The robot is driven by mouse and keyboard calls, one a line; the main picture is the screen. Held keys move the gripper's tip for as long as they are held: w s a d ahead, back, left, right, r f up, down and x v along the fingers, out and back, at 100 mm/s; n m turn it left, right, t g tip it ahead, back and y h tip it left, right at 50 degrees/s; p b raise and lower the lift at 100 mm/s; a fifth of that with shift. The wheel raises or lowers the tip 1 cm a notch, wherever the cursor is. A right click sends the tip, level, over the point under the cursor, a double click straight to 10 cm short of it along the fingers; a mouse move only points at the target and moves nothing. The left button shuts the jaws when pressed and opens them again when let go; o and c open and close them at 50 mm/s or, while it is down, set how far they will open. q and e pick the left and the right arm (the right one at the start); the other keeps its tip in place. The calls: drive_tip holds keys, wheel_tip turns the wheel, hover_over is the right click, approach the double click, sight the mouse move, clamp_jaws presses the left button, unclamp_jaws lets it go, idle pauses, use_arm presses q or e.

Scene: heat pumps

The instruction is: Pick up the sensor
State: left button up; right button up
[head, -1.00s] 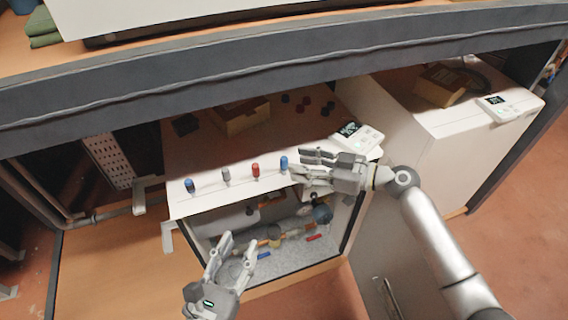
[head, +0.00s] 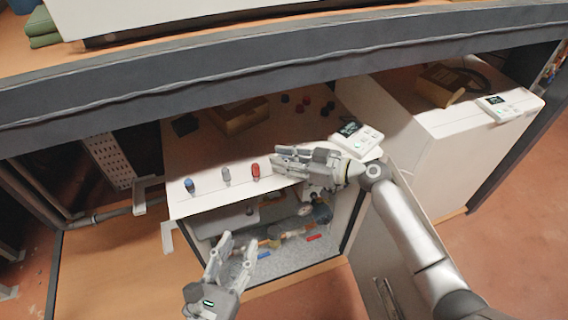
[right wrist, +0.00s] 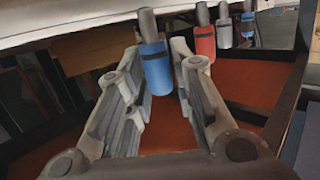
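A blue sensor with a grey end (right wrist: 156,66) stands between the two spread fingers of my right gripper in the right wrist view; gaps show beside it. In the head view my right gripper (head: 280,161) is at the front edge of the white-fronted unit and hides this sensor. A red sensor (head: 255,171), a grey one (head: 226,174) and another blue one (head: 189,186) stand in a row to its left. The red one also shows in the right wrist view (right wrist: 204,42). My left gripper (head: 238,242) is open and empty, low before the unit's open front.
A white controller with a dark display (head: 357,138) lies right of my right gripper. A cardboard box (head: 240,117) and small dark and red parts lie further back on the unit. A dark beam (head: 250,92) crosses above. Pipes and parts fill the unit's open front.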

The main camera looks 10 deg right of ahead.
clamp_jaws()
drive_tip(key=shift+r, duration=0.1)
wheel_tip(320, 180, up, 10)
drive_tip(key=shift+f, duration=0.25)
wheel_tip(320, 180, down, 10)
drive_tip(key=shift+r, duration=0.25)
